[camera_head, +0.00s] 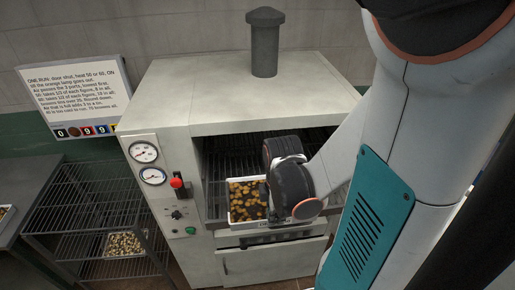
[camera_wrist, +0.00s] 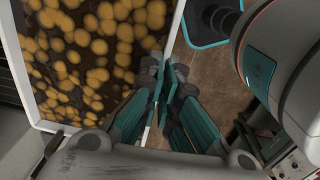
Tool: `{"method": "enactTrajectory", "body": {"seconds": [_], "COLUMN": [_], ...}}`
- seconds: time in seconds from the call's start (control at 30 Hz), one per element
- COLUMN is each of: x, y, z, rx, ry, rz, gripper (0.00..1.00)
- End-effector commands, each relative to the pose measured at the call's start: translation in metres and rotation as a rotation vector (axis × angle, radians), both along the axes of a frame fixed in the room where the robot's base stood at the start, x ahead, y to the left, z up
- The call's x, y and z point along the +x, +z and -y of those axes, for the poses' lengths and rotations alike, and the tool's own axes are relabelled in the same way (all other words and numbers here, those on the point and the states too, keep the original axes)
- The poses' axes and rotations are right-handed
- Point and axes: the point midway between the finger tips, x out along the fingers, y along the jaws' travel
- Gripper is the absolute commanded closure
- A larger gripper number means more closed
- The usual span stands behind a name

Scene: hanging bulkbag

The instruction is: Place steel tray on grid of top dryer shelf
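The steel tray (camera_head: 236,218), pale-rimmed and full of yellow-brown pieces, is in the mouth of the open dryer (camera_head: 170,95), at its front edge. The top shelf grid (camera_head: 228,160) shows as dark bars behind and left of the tray. I cannot tell whether the tray rests on the grid or is held just above it. In the wrist view the tray (camera_wrist: 22,85) fills the upper left. My gripper (camera_wrist: 166,75) has its teal fingers close together on the tray's right rim, pinching it. In the head view my wrist hides the fingers and the tray's right part.
A wire rack (camera_head: 85,215) stands left of the dryer, with another filled tray (camera_head: 124,243) on its lower level. The dryer front has gauges and a red-knobbed lever (camera_head: 177,182). A closed lower door (camera_head: 270,262) is below the opening. A sign (camera_head: 75,92) hangs behind.

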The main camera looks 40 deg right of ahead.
Motion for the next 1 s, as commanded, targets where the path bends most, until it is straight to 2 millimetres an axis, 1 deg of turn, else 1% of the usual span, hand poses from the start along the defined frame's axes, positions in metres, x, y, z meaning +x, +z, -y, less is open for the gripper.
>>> {"method": "enactTrajectory", "body": {"seconds": [0.07,0.17,0.6,0.7,0.83,1.0], "x": [0.005,0.019,0.103,0.121,0.136,0.144], "y": [0.000,0.000,0.001,0.001,0.001,0.001], "z": [0.003,0.011,0.064,0.074,0.083,0.088], "rx": [-0.001,0.000,0.000,0.000,-0.001,-0.001], "ry": [0.000,-0.001,-0.001,-0.001,0.000,0.000], "rz": [0.001,0.001,0.001,0.001,0.001,0.001], "gripper": [1.00,1.00,1.00,1.00,1.00,1.00]}}
